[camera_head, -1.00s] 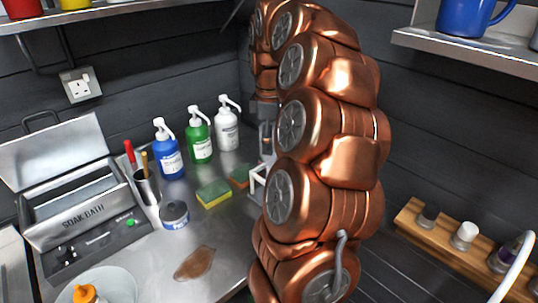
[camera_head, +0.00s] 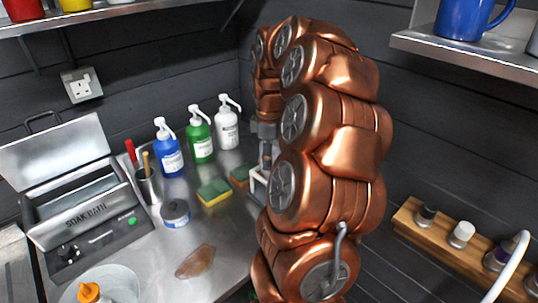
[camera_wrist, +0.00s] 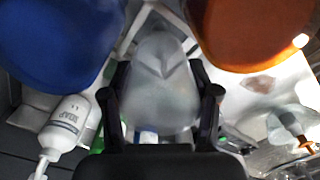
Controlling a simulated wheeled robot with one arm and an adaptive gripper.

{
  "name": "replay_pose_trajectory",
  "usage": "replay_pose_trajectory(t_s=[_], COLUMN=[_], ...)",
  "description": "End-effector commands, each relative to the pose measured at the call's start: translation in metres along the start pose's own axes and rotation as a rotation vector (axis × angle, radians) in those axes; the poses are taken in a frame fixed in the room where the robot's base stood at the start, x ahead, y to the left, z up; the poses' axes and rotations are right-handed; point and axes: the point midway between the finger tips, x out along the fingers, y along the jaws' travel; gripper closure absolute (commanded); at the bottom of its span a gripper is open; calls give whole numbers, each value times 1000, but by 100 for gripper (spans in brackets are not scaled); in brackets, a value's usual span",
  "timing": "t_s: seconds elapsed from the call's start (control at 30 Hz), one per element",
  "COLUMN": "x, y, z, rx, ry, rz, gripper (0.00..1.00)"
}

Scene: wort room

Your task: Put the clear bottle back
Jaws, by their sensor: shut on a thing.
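In the wrist view the clear bottle (camera_wrist: 160,100), a translucent greyish body, sits between the two dark fingers of my gripper (camera_wrist: 160,72), which is shut on it. The bottle's lower end in that picture is hidden by the dark gripper body. In the head view my copper arm covers most of the gripper (camera_head: 264,168), which shows near the sponges at the back of the steel counter; the bottle cannot be made out there.
White (camera_head: 228,124), green (camera_head: 201,138) and blue (camera_head: 168,150) pump bottles stand at the back. Sponges (camera_head: 214,193), a tin (camera_head: 175,213), a brown spill (camera_head: 195,262) and the soak bath (camera_head: 85,215) are on the counter. A wooden rack (camera_head: 440,238) holds small bottles, right.

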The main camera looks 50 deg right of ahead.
Motion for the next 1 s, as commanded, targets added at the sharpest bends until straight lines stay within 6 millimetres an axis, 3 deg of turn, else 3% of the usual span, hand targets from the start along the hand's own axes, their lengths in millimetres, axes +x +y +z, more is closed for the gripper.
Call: replay_pose_trajectory(t_s=[0.03, 0.07, 0.3, 0.77, 1.0], x=[2, 2, 1, -6, -35], y=[0, 0, 0, 1, 1], z=[0, 0, 0, 0, -1], rx=[0, 0, 0, -1, 0], ry=[0, 0, 0, 0, 2], rz=[0, 0, 0, 2, 4], gripper=[84, 39, 15, 15, 15])
